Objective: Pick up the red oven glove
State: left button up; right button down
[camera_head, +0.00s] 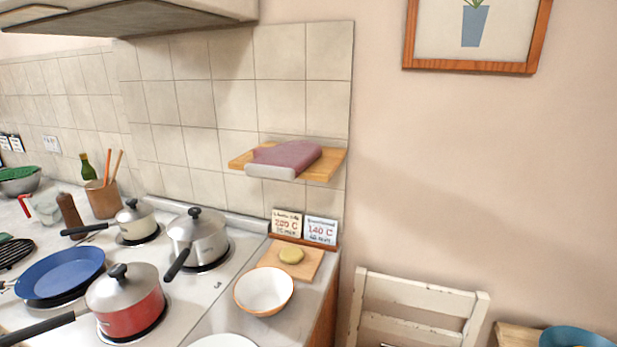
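A dusky red oven glove (290,154) with a pale cuff (270,172) lies flat on a small wooden wall shelf (328,164). The shelf is fixed to the tiled wall, above the right end of the counter. The cuff points toward the front and hangs at the shelf's front edge. Nothing covers the glove. Neither of my grippers is in the head view.
Below the shelf stand two small cards (303,227), a wooden board (300,260) with a yellowish round item, and a white bowl (263,290). Several pots, including a red pan (128,305), fill the hob. A white chair (420,300) stands right of the counter.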

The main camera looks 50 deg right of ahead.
aim_at(284, 161)
jog(key=i+z, duration=0.1)
jog(key=z, duration=0.25)
jog(key=i+z, duration=0.1)
jog(key=z, duration=0.3)
jog(key=i+j+z, duration=0.1)
jog(key=z, duration=0.25)
